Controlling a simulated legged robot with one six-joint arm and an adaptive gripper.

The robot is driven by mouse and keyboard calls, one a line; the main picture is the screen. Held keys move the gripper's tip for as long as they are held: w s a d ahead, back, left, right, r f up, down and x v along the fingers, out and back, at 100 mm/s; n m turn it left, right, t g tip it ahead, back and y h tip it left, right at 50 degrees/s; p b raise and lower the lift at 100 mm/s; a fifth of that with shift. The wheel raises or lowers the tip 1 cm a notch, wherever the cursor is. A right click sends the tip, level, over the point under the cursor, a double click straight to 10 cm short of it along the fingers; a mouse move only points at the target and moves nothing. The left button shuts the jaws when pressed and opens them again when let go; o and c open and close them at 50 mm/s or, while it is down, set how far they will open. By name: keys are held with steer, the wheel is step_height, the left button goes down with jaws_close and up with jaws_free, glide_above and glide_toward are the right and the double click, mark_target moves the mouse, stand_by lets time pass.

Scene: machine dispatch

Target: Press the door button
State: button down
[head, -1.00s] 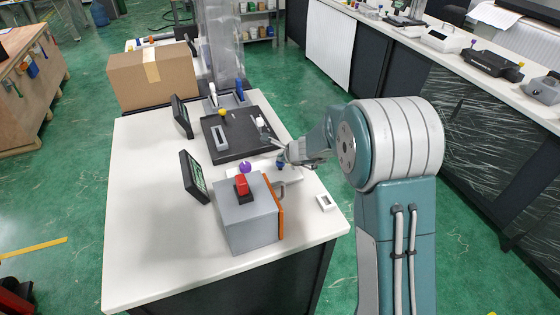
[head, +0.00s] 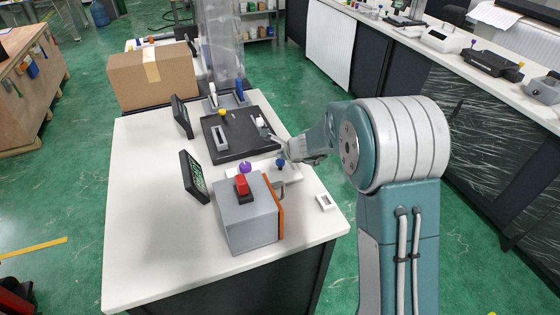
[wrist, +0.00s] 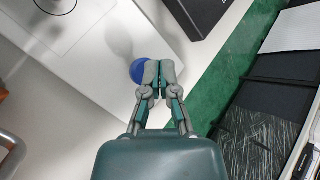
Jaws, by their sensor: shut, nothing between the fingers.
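A grey box (head: 246,222) with a red button (head: 241,184) on top and an orange edge on its right side stands on the white table. A blue ball-topped knob (head: 280,162) rises from a white plate behind it, with a purple knob (head: 245,168) to its left. My gripper (head: 274,141) is beside and above the blue knob in the head view. In the wrist view my gripper's fingers (wrist: 156,68) are shut and empty, and they partly cover the blue ball (wrist: 137,70). I cannot tell whether they touch it. None of these carries a readable door label.
A black tray (head: 240,153) with small parts lies behind the knobs. Two dark tilted screens (head: 193,177) stand at left, and a cardboard box (head: 152,78) at the back left. A small white device (head: 326,202) lies near the right table edge.

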mark_target(282, 162)
steer(key=shift+r, duration=0.25)
steer(key=shift+r, duration=2.45)
steer(key=s+d+r+n+g, duration=0.1)
steer(key=s+r+n, duration=0.45)
steer(key=s, duration=0.25)
steer(key=s+d+r+n, duration=0.2)
steer(key=s+r+n, duration=0.35)
steer(key=s, duration=0.35)
steer(key=s+d+n+h, duration=0.2)
steer(key=s+d+n, duration=0.2)
steer(key=s, duration=0.6)
steer(key=s+d+n+g+h, duration=0.1)
steer(key=s+d+n, duration=0.3)
steer(key=s, duration=0.7)
steer(key=shift+r+n+h, duration=0.45)
steer(key=shift+n+h, duration=0.35)
steer(key=shift+n, duration=0.2)
steer(key=shift+s+d, duration=0.1)
